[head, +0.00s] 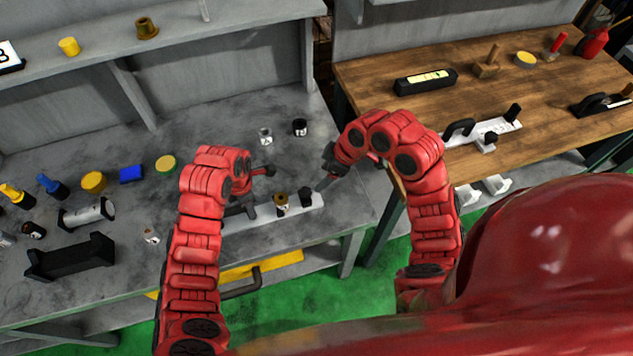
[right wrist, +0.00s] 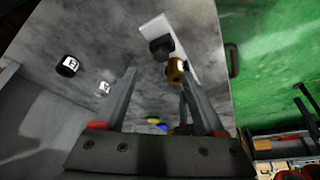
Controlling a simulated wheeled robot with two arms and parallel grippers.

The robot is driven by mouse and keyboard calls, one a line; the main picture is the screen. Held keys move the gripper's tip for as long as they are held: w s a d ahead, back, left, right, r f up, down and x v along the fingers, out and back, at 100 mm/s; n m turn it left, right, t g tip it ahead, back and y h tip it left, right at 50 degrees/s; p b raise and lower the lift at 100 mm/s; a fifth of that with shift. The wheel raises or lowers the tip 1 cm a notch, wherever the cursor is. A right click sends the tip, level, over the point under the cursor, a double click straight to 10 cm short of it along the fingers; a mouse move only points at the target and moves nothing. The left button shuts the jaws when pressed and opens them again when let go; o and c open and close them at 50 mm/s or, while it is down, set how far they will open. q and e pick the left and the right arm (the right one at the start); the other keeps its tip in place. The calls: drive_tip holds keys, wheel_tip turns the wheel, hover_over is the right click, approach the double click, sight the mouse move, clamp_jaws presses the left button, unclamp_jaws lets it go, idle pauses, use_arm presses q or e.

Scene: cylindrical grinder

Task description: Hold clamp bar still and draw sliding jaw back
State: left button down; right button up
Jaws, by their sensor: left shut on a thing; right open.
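The clamp bar (head: 292,208) lies on the grey bench, a long pale bar with a dark handle part at its left end. A black upright jaw (head: 305,197) stands near its right end, with a brass-coloured piece (head: 281,203) beside it. The bar (right wrist: 181,33), black jaw (right wrist: 160,48) and brass piece (right wrist: 177,69) also show in the right wrist view. My left gripper (head: 246,207) is shut at the bar's left end, mostly hidden by my arm.
Two small labelled cylinders, one white (head: 265,136) and one black (head: 300,127), stand behind the bar. A black V-shaped holder (head: 70,258) and several small parts lie at left. A wooden table (head: 370,82) with a similar clamp (head: 480,135) is at right.

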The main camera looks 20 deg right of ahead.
use_arm(q)
drive_tip(key=shift+d, duration=0.1)
use_arm(e)
drive_tip(key=shift+v, duration=1.35)
use_arm(q)
drive_tip(key=c, duration=0.5)
unclamp_jaws()
wheel_tip(320, 180, up, 3)
drive_tip(key=shift+w+f, duration=0.15)
drive_tip(key=shift+f, duration=0.05)
drive_tip(key=shift+r, duration=2.45)
